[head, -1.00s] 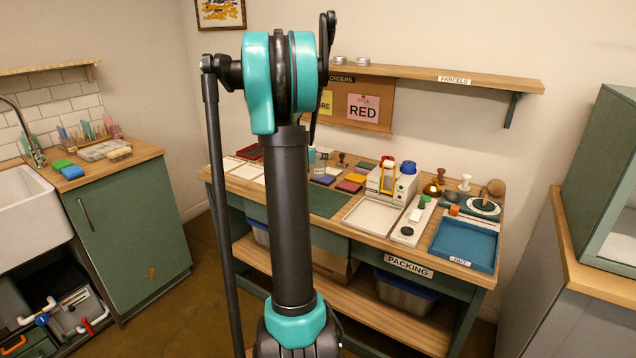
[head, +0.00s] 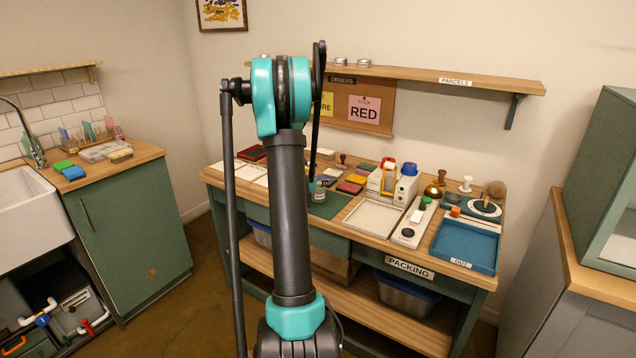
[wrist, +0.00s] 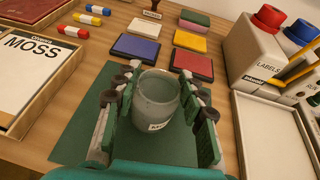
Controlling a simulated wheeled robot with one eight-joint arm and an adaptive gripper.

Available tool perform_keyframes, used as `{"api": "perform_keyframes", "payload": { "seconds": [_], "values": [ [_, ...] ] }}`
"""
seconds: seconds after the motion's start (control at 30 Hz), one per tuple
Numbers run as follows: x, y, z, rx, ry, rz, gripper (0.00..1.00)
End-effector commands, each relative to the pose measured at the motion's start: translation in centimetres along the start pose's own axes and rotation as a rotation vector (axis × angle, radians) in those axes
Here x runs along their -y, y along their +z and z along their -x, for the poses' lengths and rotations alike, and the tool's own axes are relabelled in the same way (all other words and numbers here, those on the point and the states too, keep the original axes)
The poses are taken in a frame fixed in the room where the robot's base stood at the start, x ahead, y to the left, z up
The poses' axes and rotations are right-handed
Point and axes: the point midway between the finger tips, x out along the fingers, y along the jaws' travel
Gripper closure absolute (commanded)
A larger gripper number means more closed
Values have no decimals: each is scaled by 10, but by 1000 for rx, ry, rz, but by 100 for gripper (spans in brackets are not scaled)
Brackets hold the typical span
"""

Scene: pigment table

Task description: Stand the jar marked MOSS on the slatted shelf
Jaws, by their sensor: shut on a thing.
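In the wrist view my gripper (wrist: 158,100) is shut on a clear jar (wrist: 157,88) filled with grey-green matter. The jar is upright between the two fingers, over a dark green mat (wrist: 75,135). In the head view the jar (head: 318,192) shows small beside my arm, over the mat. A wall shelf marked PARCELS (head: 500,84) and a table's lower plank shelf (head: 390,320) are in view. I cannot make out clear slats on either.
A card reading MOSS (wrist: 28,62) lies in a tray at left. Red (wrist: 192,64) and blue (wrist: 135,48) pads lie just beyond the jar. A labels box (wrist: 262,50) and a pale tray (wrist: 270,130) stand at right. A blue OUT tray (head: 465,247) is farther right.

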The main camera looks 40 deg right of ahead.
Motion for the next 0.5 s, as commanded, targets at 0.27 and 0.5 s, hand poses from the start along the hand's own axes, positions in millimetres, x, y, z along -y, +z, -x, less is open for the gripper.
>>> {"api": "perform_keyframes", "payload": {
  "seconds": [0.27,0.5],
  "values": [
    [0,-2,-1,0,0,0,47],
    [0,-2,-1,0,0,0,39]
  ]
}}
